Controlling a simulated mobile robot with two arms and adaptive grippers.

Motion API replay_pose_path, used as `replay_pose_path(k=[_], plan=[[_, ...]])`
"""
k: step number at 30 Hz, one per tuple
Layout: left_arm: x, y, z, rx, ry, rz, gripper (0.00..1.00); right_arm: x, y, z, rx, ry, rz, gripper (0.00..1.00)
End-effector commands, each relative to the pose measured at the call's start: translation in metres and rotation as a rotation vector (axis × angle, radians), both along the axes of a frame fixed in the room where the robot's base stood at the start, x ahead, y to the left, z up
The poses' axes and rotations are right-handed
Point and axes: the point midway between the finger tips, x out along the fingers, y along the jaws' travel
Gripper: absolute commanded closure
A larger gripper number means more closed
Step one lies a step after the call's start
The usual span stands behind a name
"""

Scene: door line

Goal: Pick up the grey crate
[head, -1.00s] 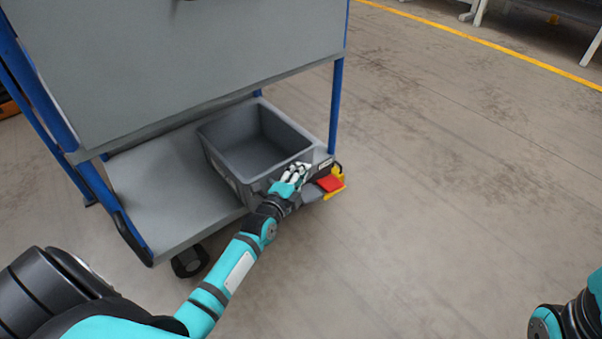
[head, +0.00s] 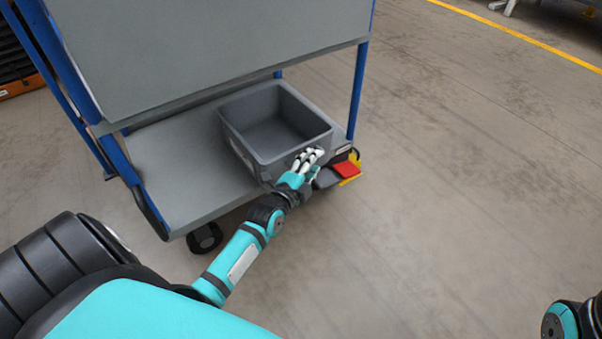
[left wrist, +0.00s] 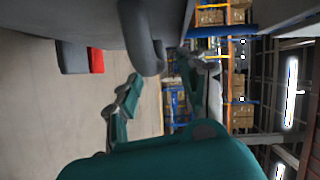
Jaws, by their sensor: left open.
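The grey crate (head: 239,148) is an empty, open-topped box. It stands upright on the lower shelf of a blue-framed cart, near the shelf's right end. My left gripper (head: 311,163) is open at the crate's near right side, by the corner below the rim. Whether its fingers touch the crate cannot be told. In the left wrist view my open left gripper (left wrist: 162,97) shows its spread fingers, with nothing between them. A grey surface fills the top of that view; I cannot tell whether it is the crate. My right gripper is not in view.
The cart's lower shelf (head: 180,165) is bare left of the crate. A red pedal (head: 346,170) sits by the cart's right end. The floor (head: 450,190) to the right is clear.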

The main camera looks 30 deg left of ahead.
Motion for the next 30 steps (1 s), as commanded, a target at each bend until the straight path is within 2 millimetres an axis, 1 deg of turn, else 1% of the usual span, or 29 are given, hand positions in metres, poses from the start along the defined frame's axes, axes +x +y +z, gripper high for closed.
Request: replay_pose_path(k=[1,6,9,12,17,30], plan=[[-0.013,-0.001,-0.001,0.001,0.003,-0.001,0.58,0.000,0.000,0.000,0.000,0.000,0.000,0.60],[-0.049,-0.004,0.002,0.000,0.004,-0.001,0.58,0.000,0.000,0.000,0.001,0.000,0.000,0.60],[-0.066,-0.005,0.004,0.000,0.002,0.000,0.58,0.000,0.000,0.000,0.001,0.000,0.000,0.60],[-0.078,-0.005,0.005,-0.001,0.001,0.000,0.58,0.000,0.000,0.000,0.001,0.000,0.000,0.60],[-0.087,-0.006,0.007,-0.001,0.000,0.000,0.58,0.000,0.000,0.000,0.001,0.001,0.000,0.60],[-0.087,-0.006,0.007,-0.001,0.000,-0.001,0.58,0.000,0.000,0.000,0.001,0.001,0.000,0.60]])
